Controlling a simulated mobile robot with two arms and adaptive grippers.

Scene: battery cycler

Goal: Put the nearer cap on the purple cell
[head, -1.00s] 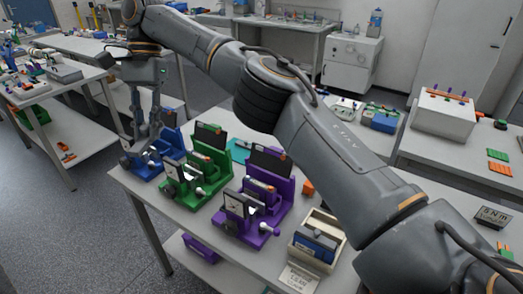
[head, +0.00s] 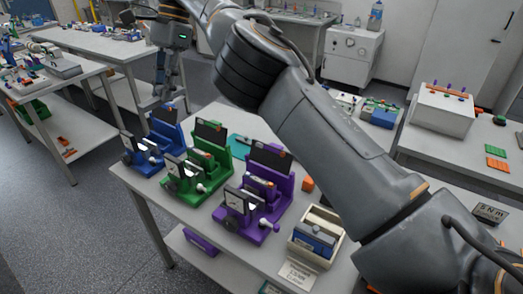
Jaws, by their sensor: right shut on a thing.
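The purple cell fixture (head: 283,193) stands on the near table, with a dark upright panel at its back and a clamp at its front. A small white-and-orange part shows in its middle; I cannot tell if a cap is on it. My right gripper (head: 153,112) is at the far left, beyond the blue fixture and well away from the purple one. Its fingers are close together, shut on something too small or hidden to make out. I cannot pick out either cap clearly. My left gripper is not in view.
A green fixture (head: 217,165) and a blue fixture (head: 169,133) stand left of the purple one. An open box (head: 337,221), an orange block (head: 307,184) and a label card (head: 297,273) are to its right. My right arm spans above the table.

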